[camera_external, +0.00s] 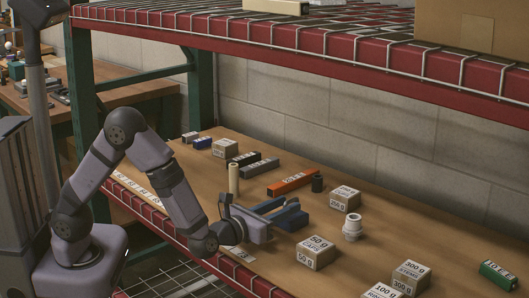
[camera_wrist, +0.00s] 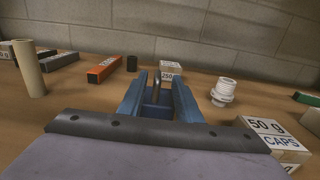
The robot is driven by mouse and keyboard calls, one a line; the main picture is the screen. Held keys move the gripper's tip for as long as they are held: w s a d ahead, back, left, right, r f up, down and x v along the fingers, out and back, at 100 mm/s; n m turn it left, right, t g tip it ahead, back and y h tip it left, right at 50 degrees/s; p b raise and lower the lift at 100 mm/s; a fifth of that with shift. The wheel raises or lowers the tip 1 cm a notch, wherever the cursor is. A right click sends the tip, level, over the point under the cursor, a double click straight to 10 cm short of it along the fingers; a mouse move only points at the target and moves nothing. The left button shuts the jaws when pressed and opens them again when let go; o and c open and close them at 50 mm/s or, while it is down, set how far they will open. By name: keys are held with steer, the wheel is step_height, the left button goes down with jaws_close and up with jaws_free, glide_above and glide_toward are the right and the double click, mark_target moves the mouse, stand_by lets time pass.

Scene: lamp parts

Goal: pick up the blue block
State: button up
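A small dark blue block (camera_external: 203,143) with a pale label lies at the far left of the shelf board, beside a short grey block. It does not show in the wrist view. My gripper (camera_external: 284,210) is low over the middle of the board, well to the right of the blue block and nearer the front. Its two blue fingers stand apart with a gap between them, also seen in the wrist view (camera_wrist: 158,88). A dark upright shape shows in that gap; I cannot tell what it is. I see no block clamped between the fingers.
A beige cylinder (camera_external: 234,180) stands left of my gripper. An orange bar (camera_external: 292,183), a black cylinder (camera_external: 317,184), a 250 g box (camera_wrist: 171,70), a white fitting (camera_external: 352,227) and a 50 g box (camera_external: 317,252) surround it. A red-edged upper shelf (camera_external: 300,50) hangs above.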

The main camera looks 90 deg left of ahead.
mark_target(294, 199)
steer(key=shift+x, duration=3.7)
steer(key=shift+s+a+r, duration=0.1)
steer(key=shift+r, duration=0.05)
jaws_close()
steer(key=shift+r, duration=0.25)
